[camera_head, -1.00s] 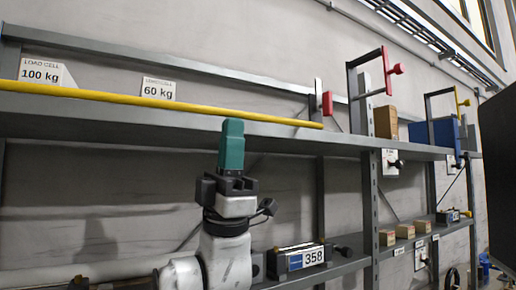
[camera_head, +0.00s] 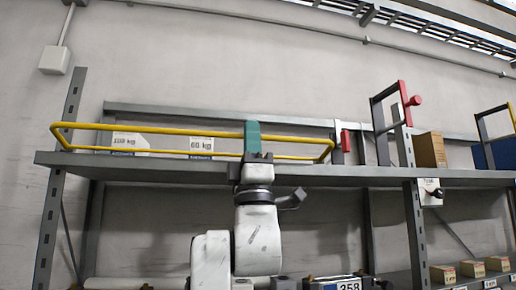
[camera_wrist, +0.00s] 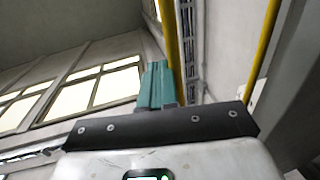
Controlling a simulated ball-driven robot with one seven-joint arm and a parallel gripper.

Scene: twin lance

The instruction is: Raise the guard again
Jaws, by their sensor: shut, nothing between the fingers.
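The guard (camera_head: 100,126) is a yellow rail loop along the front of the upper shelf (camera_head: 370,176). Its upper rail stands above the shelf edge and crosses in front of the load-cell labels; a lower rail runs closer to the shelf. A post with a red part (camera_head: 346,141) stands close by the guard's right end; whether they touch is unclear. My gripper (camera_head: 252,137) points up with its teal fingers shut, overlapping the guard's right half. In the wrist view the fingers (camera_wrist: 155,85) lie beside one yellow rail (camera_wrist: 170,40); contact cannot be told.
To the right stand another frame with a red knob (camera_head: 415,100), a cardboard box (camera_head: 430,150) and a black-knobbed switch (camera_head: 430,192). Small boxes (camera_head: 472,269) sit on the lower shelf. The left upright (camera_head: 48,230) bounds the bay.

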